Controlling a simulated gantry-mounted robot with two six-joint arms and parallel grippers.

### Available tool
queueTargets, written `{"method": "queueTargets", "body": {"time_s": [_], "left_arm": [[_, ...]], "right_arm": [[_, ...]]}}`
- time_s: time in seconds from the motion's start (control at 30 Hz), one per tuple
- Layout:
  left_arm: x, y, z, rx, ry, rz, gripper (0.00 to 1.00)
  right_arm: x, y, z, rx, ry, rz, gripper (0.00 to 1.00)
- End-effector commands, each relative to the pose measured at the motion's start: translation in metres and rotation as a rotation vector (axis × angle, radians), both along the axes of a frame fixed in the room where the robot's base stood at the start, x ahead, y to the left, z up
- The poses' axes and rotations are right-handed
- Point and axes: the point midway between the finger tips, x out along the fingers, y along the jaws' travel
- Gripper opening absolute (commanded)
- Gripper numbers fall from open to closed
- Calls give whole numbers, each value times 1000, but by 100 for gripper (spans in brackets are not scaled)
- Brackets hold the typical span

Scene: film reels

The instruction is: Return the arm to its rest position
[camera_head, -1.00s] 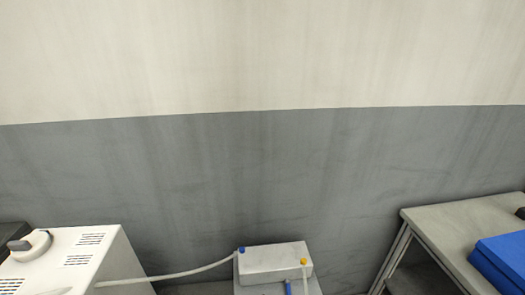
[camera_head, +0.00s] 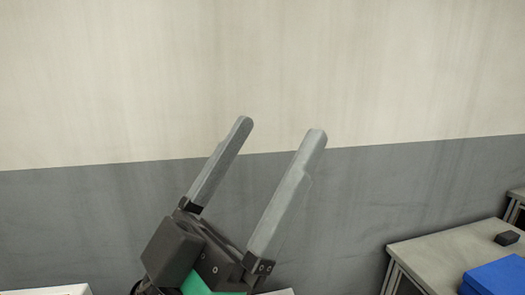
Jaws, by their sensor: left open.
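My left gripper (camera_head: 279,129) is raised in the middle of the head view, pointing up in front of the wall. Its two long grey fingers stand wide apart with nothing between them. Its dark wrist and a green part show below the fingers. The rest of the left arm is out of the picture at the bottom. My right gripper is not in view.
A wall (camera_head: 420,190), pale above and grey below, fills the background. At the lower right stands a grey table (camera_head: 440,252) with a blue object (camera_head: 497,276) and a small black block (camera_head: 507,239). A white box edge (camera_head: 50,290) shows at the lower left.

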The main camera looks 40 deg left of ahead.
Motion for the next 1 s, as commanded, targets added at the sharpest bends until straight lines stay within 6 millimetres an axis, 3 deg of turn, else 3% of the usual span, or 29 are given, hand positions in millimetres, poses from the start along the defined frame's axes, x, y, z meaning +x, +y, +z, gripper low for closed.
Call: {"method": "queueTargets", "body": {"time_s": [0.23,0.37,0.47,1.0], "left_arm": [[1,1,3,1,2,6,92],[1,2,29,2,3,8,92],[2,2,68,2,3,9,92],[2,2,338,2,3,11,92]], "right_arm": [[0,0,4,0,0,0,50],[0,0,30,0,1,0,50],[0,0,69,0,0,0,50],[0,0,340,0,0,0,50]]}}
